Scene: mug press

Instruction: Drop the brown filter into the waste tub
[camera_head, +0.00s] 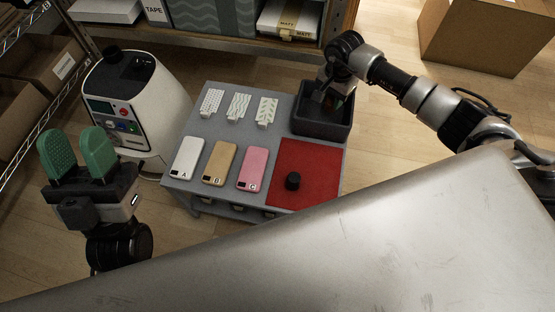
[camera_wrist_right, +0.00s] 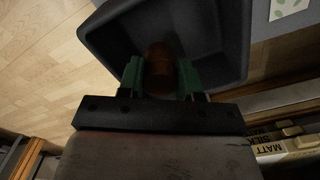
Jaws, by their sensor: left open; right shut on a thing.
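The dark grey waste tub (camera_head: 338,127) stands at the back right corner of the grey table. It also fills much of the right wrist view (camera_wrist_right: 225,30). My right gripper (camera_head: 328,92) reaches over the tub from the right. In the right wrist view its green fingers (camera_wrist_right: 160,78) are shut on the brown filter (camera_wrist_right: 160,66), with the tub's inside behind it. In the head view the filter is mostly hidden and dark. My left gripper (camera_head: 73,145) is open and empty, left of the table, with its green fingers pointing up.
A white phone (camera_head: 187,157), a tan phone (camera_head: 219,163) and a pink phone (camera_head: 253,168) lie on the table below three patterned pieces. A white machine (camera_head: 140,95) stands left; shelves run behind.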

